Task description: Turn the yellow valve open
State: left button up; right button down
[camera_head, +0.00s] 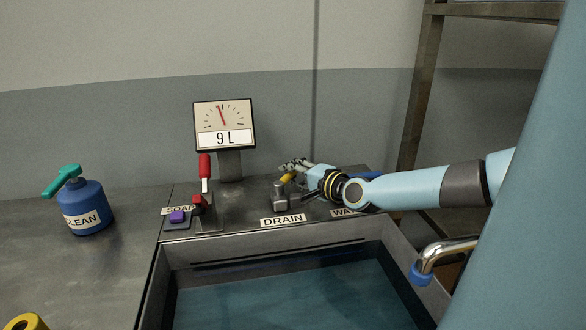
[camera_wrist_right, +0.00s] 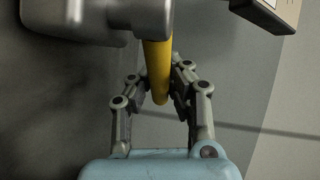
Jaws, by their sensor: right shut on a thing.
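The yellow valve handle (camera_head: 288,177) shows as a short bar behind the DRAIN label, on a grey metal valve body (camera_head: 280,195). In the right wrist view the yellow handle (camera_wrist_right: 157,70) hangs from the grey body (camera_wrist_right: 100,18), with its free end between my fingers. My right gripper (camera_head: 295,166) reaches in from the right and is shut on the handle; the wrist view shows its fingers (camera_wrist_right: 160,85) on both sides of it. The gripper hides part of the handle in the head view. My left gripper is not in view.
A sink (camera_head: 154,285) with water (camera_head: 290,296) lies in front. A gauge (camera_head: 224,125) reads 9 L. A red-handled lever (camera_head: 205,166), a purple button (camera_head: 178,216) by the SOAP label and a blue CLEAN bottle (camera_head: 87,206) stand left. A chrome faucet (camera_head: 445,249) is at right.

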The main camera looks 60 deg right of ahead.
jog(key=c, duration=1.2)
grip_release()
jog(key=shift+a, duration=0.1)
